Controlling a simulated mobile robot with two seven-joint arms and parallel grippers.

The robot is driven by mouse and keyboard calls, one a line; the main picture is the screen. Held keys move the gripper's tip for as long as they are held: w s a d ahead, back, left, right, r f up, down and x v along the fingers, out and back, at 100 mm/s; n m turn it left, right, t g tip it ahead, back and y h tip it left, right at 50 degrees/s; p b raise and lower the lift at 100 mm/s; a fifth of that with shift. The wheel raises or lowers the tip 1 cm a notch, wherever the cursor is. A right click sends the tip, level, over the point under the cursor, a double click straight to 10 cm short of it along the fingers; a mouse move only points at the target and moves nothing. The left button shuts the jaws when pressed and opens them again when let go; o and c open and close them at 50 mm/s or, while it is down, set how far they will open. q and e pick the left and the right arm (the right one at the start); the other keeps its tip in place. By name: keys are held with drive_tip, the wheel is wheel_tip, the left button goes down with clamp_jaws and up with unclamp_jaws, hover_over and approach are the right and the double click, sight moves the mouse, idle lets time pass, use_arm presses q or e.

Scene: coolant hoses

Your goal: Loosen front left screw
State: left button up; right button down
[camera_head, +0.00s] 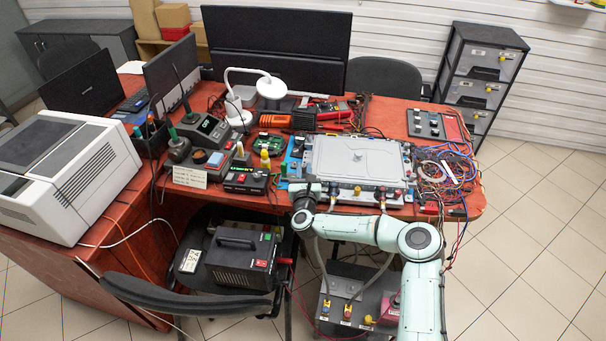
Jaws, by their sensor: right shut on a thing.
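A flat grey metal plate (357,160) lies on the red table, with hose fittings (357,191) along its front edge. My right gripper (314,187) is at the plate's front left corner, its arm reaching in from the lower right. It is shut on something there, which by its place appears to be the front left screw. My left gripper is not in view.
Hoses run from the plate's front edge down to a grey box (349,293) below the table. Tangled cables (450,165) lie right of the plate. A green circuit board (267,143) and a small black-and-red device (246,180) stand to its left. A chair (190,300) is in front.

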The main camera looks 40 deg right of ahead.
drive_tip(key=c, duration=1)
unclamp_jaws()
drive_tip(key=v, duration=1.3)
drive_tip(key=shift+s+a, duration=0.15)
drive_tip(key=shift+c, duration=0.4)
